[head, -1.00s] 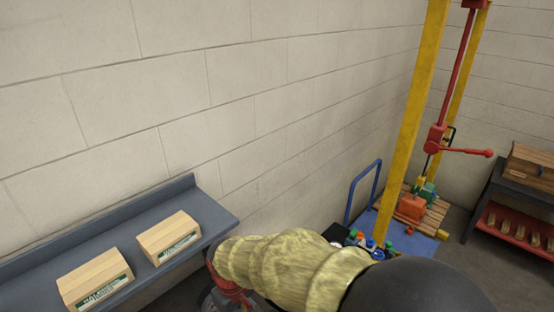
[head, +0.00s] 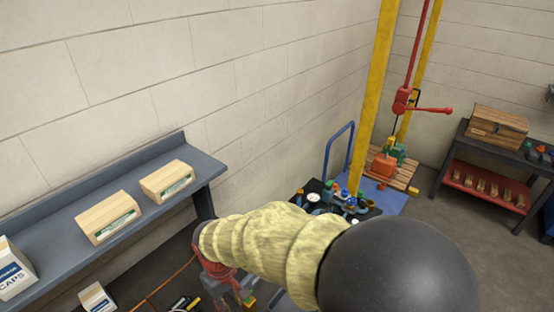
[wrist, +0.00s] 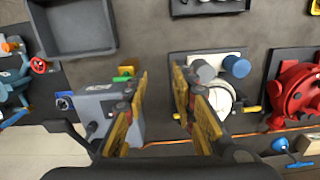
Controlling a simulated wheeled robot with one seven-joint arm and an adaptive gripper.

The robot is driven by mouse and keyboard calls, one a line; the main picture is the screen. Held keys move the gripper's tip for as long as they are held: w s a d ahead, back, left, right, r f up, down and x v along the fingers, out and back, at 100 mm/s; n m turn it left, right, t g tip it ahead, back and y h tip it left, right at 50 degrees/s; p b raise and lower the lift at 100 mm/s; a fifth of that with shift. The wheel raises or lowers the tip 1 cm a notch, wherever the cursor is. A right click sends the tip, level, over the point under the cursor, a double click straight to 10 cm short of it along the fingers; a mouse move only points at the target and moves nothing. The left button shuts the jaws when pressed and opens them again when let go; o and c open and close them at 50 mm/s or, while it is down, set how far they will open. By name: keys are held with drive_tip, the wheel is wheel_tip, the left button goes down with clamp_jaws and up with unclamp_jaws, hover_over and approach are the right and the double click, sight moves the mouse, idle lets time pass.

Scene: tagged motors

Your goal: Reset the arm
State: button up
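My gripper (wrist: 160,76) shows in the wrist view with its two yellow-padded fingers apart and nothing between them. Beneath it, a grey box-shaped unit (wrist: 101,103) lies by the left finger. A unit with a white round face and a blue knob (wrist: 224,98) lies by the right finger, partly hidden by it. My arm, in a yellowish sleeve (head: 265,238), reaches left across the lower middle of the head view. I cannot clearly make out the fingers there.
A grey shelf (head: 60,215) with cartons runs along the left wall. A yellow-post press (head: 372,100) stands at the back, near a blue-handled cart (head: 340,150). A dark bench (head: 470,160) is at right.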

drive_tip(key=s+d+r+m+t+b, duration=0.2)
drive_tip(key=d+b, duration=0.3)
drive_tip(key=d, duration=0.5)
drive_tip(key=s+d+r+m+t+b, duration=0.2)
drive_tip(key=d+b, duration=0.4)
drive_tip(key=d, duration=0.4)
drive_tip(key=s+d+r+m+t+b, duration=0.1)
drive_tip(key=s+d+m+b, duration=0.3)
drive_tip(key=d, duration=0.7)
drive_tip(key=shift+r+m+t+b, duration=0.4)
drive_tip(key=shift+m+t+b, duration=0.1)
drive_tip(key=shift+m+b, duration=0.4)
